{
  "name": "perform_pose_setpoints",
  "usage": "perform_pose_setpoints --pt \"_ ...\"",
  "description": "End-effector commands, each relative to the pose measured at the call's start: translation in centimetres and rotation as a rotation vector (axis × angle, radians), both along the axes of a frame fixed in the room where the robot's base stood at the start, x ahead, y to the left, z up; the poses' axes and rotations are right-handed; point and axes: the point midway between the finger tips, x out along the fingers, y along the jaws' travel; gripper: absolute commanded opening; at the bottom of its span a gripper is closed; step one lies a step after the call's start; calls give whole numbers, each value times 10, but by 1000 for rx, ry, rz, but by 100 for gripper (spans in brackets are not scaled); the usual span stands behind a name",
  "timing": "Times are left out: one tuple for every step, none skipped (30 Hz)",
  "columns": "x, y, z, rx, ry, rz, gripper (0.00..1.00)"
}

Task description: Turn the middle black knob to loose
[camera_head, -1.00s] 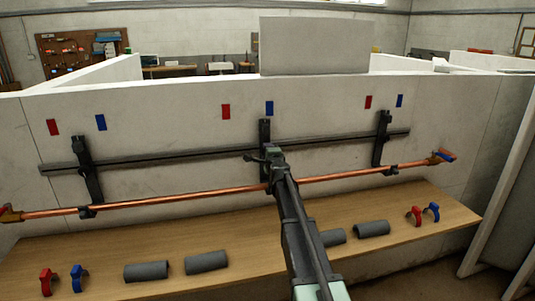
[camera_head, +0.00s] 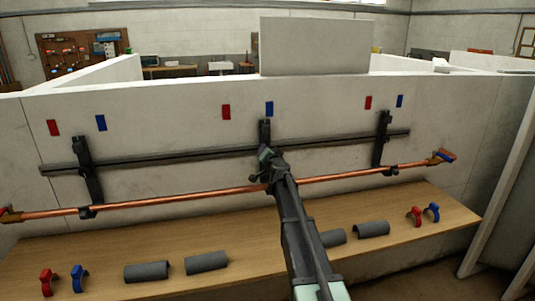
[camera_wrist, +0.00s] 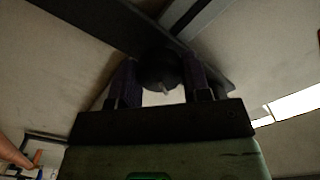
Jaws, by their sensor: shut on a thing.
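The middle black knob (camera_wrist: 160,70) shows in the wrist view as a dark round shape with a small pale mark on its face. My gripper (camera_wrist: 160,82) has one finger on each side of it and is shut on it. In the head view my gripper (camera_head: 266,154) is at the middle black bracket (camera_head: 264,130), and my arm hides the knob there. In the wrist view the gripper looks rolled relative to the rail. I cannot read the knob's loose or tight setting.
A copper pipe (camera_head: 180,202) runs across the wall below the black rail (camera_head: 180,158), passing behind my arm. Side brackets (camera_head: 83,170) and (camera_head: 381,140) hold it. The wooden bench (camera_head: 235,255) below bears grey pipe shells (camera_head: 206,262), red clips (camera_head: 46,281) and blue clips (camera_head: 78,278).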

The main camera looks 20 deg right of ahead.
Motion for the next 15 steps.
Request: perform_pose_setpoints --pt "-1 0 0 -40 7 0 20" --pt "-1 0 0 -66 12 0 20" --pt "-1 0 0 -100 18 0 20" --pt "-1 0 0 -125 22 0 20" --pt "-1 0 0 -150 27 0 20" --pt "-1 1 0 -180 32 0 20" --pt "-1 1 0 -203 36 0 20" --pt "-1 1 0 -224 40 0 20" --pt "-1 1 0 -250 44 0 20" --pt "-1 1 0 -269 48 0 20" --pt "-1 1 0 -287 51 0 20" --pt "-1 1 0 -307 55 0 20" --pt "-1 1 0 -322 57 0 20" --pt "-1 1 0 -335 59 0 20" --pt "-1 1 0 -352 62 0 20"
